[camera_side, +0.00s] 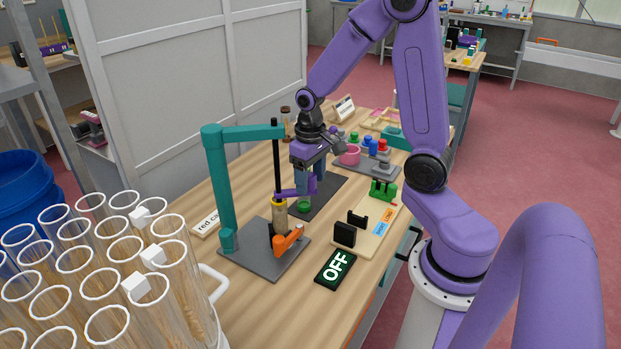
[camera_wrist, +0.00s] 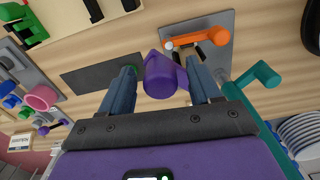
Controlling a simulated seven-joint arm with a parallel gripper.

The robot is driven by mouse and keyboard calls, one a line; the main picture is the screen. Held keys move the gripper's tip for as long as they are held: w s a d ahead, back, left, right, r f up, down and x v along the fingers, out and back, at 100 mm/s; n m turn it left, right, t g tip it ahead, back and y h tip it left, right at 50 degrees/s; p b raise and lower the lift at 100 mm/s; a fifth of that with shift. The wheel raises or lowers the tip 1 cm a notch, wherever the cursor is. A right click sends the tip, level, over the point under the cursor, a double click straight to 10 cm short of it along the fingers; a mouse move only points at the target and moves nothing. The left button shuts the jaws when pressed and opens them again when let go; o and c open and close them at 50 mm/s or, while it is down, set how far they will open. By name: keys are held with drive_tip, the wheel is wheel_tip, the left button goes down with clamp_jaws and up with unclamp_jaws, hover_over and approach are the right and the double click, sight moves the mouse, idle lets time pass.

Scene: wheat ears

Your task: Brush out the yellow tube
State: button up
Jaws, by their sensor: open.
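My gripper (camera_wrist: 163,88) is open, its blue-grey fingers on either side of a purple piece (camera_wrist: 163,75). I cannot tell whether they touch it. In the side view, my gripper (camera_side: 305,185) is low beside the teal stand (camera_side: 220,180), and the purple piece (camera_side: 294,191) reaches left toward the stand's black rod (camera_side: 276,160). A tan tube with a yellow band (camera_side: 280,214) stands upright under the rod, above the grey base plate (camera_side: 250,256). An orange lever (camera_side: 288,239) is at its foot and shows in the wrist view (camera_wrist: 195,39). No brush is clearly recognisable.
A black "OFF" panel (camera_side: 335,269) and a wooden board with black blocks (camera_side: 372,238) lie right of the stand. A dark mat (camera_side: 325,195) is beneath my gripper. Coloured parts (camera_side: 369,146) stand behind. Several clear tubes (camera_side: 120,260) fill the front left.

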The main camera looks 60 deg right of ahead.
sight(311, 175)
drive_tip(key=shift+f, duration=0.2)
clamp_jaws()
wheel_tip(311, 175, up, 14)
drive_tip(key=shift+f, duration=0.2)
idle(0.5)
unclamp_jaws()
